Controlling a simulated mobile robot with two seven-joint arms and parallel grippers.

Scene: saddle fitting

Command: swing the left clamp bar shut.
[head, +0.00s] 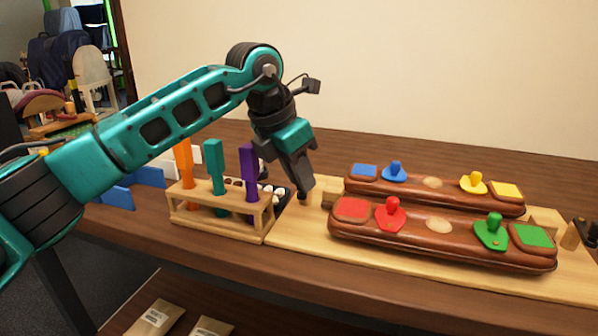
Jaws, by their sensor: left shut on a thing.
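My left gripper (303,192) reaches down at the left end of the light wooden board (300,240). It is shut on a small upright wooden peg, which I take to be the handle of the left clamp bar (304,200). The fingers hide most of it, and I cannot tell the bar's angle. Two long brown saddle pieces lie side by side on the board. The front one (460,247) bears red and green pads and knobs, the rear one (440,198) blue and yellow ones. The gripper is left of both, apart from them. My right gripper is not in view.
A wooden rack (225,229) holding orange, green and purple handled tools stands close left of the gripper. A dark tray (283,196) with small pieces sits behind it. A wooden peg (571,236) and black parts (588,231) stand at the board's right end.

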